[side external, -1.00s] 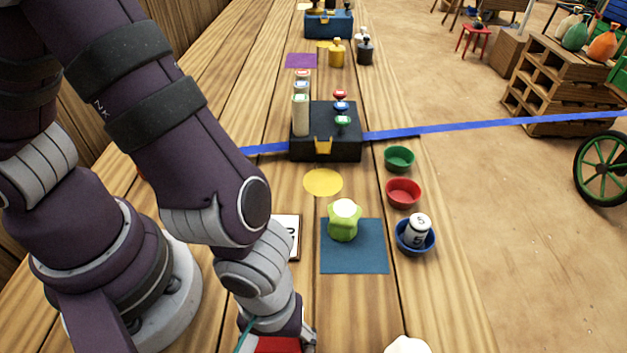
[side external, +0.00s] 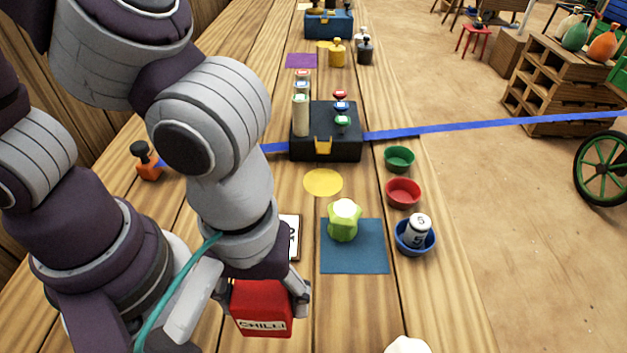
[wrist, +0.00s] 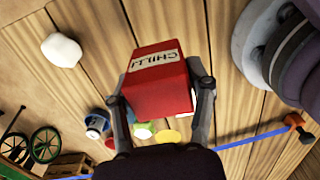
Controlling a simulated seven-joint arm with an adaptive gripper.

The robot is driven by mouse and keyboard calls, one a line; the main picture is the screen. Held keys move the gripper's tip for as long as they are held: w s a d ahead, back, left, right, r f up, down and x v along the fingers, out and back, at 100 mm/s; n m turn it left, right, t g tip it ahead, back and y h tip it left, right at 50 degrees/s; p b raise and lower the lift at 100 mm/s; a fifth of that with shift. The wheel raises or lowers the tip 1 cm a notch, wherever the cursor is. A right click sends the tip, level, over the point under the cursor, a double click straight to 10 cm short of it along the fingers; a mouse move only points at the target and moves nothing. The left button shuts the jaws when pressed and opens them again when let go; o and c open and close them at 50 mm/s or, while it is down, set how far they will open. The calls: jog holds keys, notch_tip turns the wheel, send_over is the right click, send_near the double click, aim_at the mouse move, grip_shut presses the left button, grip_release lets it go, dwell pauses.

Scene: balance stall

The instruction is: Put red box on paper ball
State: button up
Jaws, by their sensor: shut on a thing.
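The red box (side external: 262,306), labelled CHILLI, is between the fingers of my gripper (side external: 264,296), which is shut on it. In the wrist view the red box (wrist: 160,82) fills the space between both fingers. It looks raised above the table, roughly upright in the side view. The paper ball, a white crumpled lump (side external: 407,345), is cut off by the bottom edge of the side view, to the right of my gripper. In the wrist view the paper ball (wrist: 62,50) lies whole on bare planks, apart from the box.
A blue mat (side external: 355,262) holds a green object (side external: 344,224) with a white top. Blue (side external: 428,245), red (side external: 403,193) and green (side external: 399,158) bowls stand to its right. A framed card (side external: 293,237) is partly hidden behind my arm. Planks between box and ball are clear.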

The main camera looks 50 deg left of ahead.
jog(key=shift+a+r, duration=0.35)
jog(key=shift+a, duration=0.25)
jog(key=w+d, duration=0.2)
jog(key=d, duration=0.2)
jog(key=w+d+f, duration=0.1)
jog(key=w+d, duration=0.2)
jog(key=d, duration=0.1)
jog(key=w+d, duration=0.3)
jog(key=d, duration=0.2)
jog(key=shift+w+f, duration=0.1)
jog(key=shift+f, duration=0.2)
jog(key=shift+w+d+f, duration=0.1)
jog(key=shift+d+f, duration=0.1)
jog(key=shift+f, duration=1.55)
jog(key=shift+f, duration=0.1)
jog(key=o, duration=1.2)
